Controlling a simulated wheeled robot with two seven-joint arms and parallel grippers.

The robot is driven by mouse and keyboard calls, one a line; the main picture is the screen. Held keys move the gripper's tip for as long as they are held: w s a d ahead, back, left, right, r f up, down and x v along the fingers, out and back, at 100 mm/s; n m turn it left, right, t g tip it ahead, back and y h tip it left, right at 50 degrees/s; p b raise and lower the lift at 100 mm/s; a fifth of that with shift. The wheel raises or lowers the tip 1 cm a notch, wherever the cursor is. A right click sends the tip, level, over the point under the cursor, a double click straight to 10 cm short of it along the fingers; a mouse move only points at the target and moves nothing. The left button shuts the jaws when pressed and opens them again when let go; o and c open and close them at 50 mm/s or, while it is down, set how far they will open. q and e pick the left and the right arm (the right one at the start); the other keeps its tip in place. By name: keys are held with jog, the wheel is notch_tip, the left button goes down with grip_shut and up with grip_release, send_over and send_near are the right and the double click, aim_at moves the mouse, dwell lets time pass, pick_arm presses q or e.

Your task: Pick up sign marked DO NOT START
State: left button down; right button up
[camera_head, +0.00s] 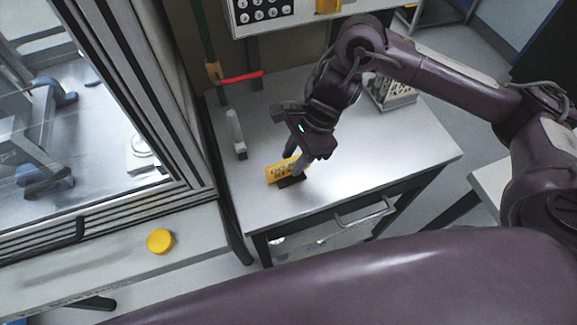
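The lettering is too small to read fully. My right gripper (295,166) reaches down from above, with its fingers at the right part of the sign and covering some of it. The fingers overlap the sign in this view, and I cannot tell whether they are closed on it. My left gripper is out of view.
The table (245,205) has clear space at its front right. A yellow round cap (160,241) sits on the machine's ledge at left. A control panel (268,14) hangs behind.

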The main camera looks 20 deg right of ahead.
aim_at(281, 177)
jog(key=x, duration=0.1)
jog(key=p+x, duration=0.1)
jog(key=x, duration=0.1)
jog(key=w+p+x, duration=0.1)
jog(key=x, duration=0.1)
jog(key=shift+d, duration=0.1)
jog(key=shift+f, duration=0.1)
jog(key=shift+f+b, duration=0.15)
jog(key=shift+b, duration=0.25)
grip_shut()
